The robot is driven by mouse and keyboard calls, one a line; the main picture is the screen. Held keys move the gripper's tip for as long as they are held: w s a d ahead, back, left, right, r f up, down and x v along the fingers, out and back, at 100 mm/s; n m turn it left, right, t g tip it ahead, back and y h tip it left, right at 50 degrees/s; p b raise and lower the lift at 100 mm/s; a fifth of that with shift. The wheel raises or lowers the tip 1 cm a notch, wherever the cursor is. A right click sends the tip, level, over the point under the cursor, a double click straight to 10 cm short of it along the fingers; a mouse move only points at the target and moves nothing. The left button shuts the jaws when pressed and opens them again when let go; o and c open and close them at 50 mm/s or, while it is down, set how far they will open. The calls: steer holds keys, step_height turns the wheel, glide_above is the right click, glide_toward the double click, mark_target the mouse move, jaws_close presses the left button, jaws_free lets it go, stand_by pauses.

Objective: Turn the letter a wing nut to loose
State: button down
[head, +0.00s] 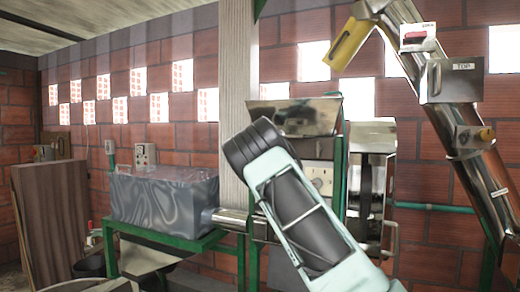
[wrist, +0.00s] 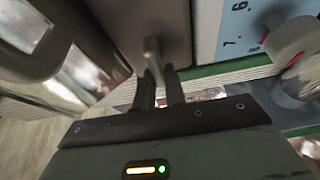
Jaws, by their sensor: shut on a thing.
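In the wrist view a small grey wing nut (wrist: 152,52) stands out from a dark grey-brown metal face. My gripper (wrist: 160,78) has its two dark fingers around the lower part of the wing nut and is shut on it. No letter is readable beside it. In the head view my arm covers the middle of the machine, and my gripper and the wing nut are hidden behind it.
Right of the fingers in the wrist view is a pale blue number plate (wrist: 236,28) with a red-marked grey knob (wrist: 290,38). The head view shows a shiny grey tank (head: 165,197) on a green frame, a slanted metal elevator tube (head: 480,175), and brick walls.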

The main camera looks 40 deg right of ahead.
steer(key=shift+s+d+f, duration=0.25)
steer(key=shift+d+f, duration=0.05)
steer(key=c, duration=1.5)
jaws_free()
steer(key=shift+d+r, duration=0.1)
steer(key=shift+r, duration=0.05)
steer(key=shift+o, duration=0.2)
steer(key=b+v, duration=0.9)
steer(key=v, duration=0.8)
steer(key=shift+a+b, duration=0.3)
steer(key=shift+a, duration=0.05)
steer(key=shift+s+r, duration=0.1)
steer(key=shift+r, duration=0.05)
